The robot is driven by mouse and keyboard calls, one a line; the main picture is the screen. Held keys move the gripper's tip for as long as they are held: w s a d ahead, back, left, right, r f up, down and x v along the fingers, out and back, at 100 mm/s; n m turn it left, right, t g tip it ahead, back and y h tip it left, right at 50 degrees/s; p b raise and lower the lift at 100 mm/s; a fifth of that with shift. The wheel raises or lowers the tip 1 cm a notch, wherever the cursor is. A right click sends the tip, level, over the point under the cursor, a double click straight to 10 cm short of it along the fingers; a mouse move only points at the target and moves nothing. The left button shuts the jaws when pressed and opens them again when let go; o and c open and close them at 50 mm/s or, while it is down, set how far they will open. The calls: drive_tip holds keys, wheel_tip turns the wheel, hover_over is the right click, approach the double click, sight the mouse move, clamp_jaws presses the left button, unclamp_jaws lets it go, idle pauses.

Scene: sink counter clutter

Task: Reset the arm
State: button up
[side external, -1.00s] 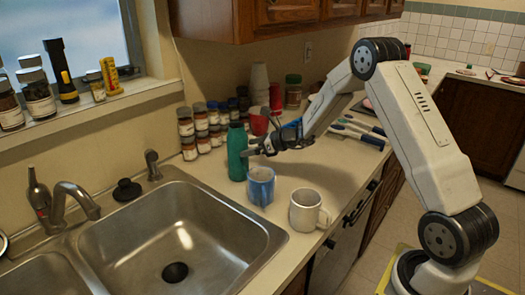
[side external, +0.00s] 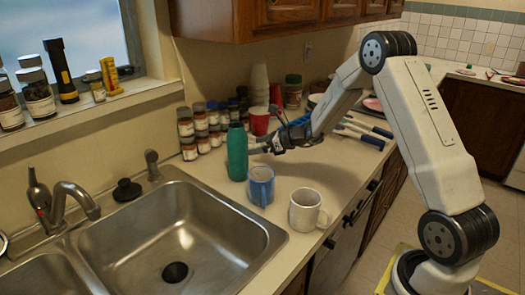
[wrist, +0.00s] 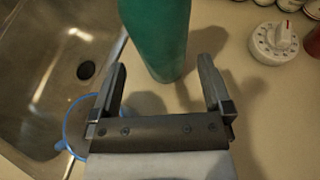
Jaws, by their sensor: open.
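My gripper (side external: 262,147) is open and empty above the counter in the side view. Its fingertips point left, just right of a tall green bottle (side external: 237,152). In the wrist view my gripper's two fingers (wrist: 163,75) are spread apart, and the green bottle (wrist: 155,35) stands upright beyond them with a gap. A blue cup (side external: 261,187) stands below and in front of my gripper. Its blue rim (wrist: 68,125) shows in the wrist view, partly hidden by my left-hand finger.
A white mug (side external: 304,210) stands near the counter's front edge. The steel sink (side external: 190,230) lies to the left. Several spice jars (side external: 200,130) and a red cup (side external: 260,121) are behind. A white kitchen timer (wrist: 274,42) shows in the wrist view. Wooden cabinets (side external: 270,15) hang above.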

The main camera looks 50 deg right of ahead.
sight(245, 138)
drive_tip(key=x, duration=0.7)
drive_tip(key=shift+w+a+f, duration=0.1)
drive_tip(key=shift+w, duration=0.05)
wheel_tip(245, 138, up, 3)
drive_tip(key=shift+f, duration=0.15)
drive_tip(key=shift+s+a+r, duration=0.1)
drive_tip(key=shift+s+r, duration=0.35)
drive_tip(key=shift+r, duration=0.3)
drive_tip(key=shift+s, duration=0.1)
drive_tip(key=s+r, duration=0.4)
drive_tip(key=s, duration=0.3)
drive_tip(key=shift+d, duration=0.25)
idle(0.4)
idle(1.1)
